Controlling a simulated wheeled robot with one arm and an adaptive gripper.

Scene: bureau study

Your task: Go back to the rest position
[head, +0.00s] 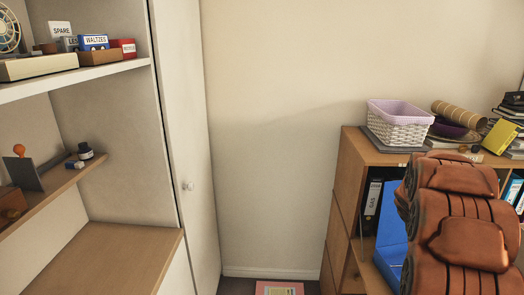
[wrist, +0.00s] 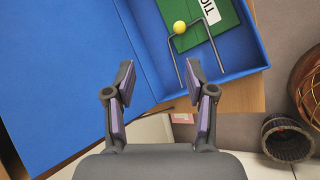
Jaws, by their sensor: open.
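My gripper (wrist: 158,70) shows in the wrist view with its two fingers apart and nothing between them. It hangs over an open blue box (wrist: 262,42), with the blue lid spread out to the left. Inside the box lie a green item (wrist: 228,22) with a white label, a bent metal wire clip (wrist: 181,66) and a small yellow ball (wrist: 180,27). In the head view my gripper is not visible. Part of the blue box (head: 392,236) shows there, standing up at the right.
A wooden cabinet (head: 345,185) at the right bears a white basket (head: 396,128), a rolled tan item (head: 458,112) and books. Shelves (head: 120,250) fill the left side. A dark woven basket (wrist: 287,140) stands at the wrist view's right. The middle wall area is clear.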

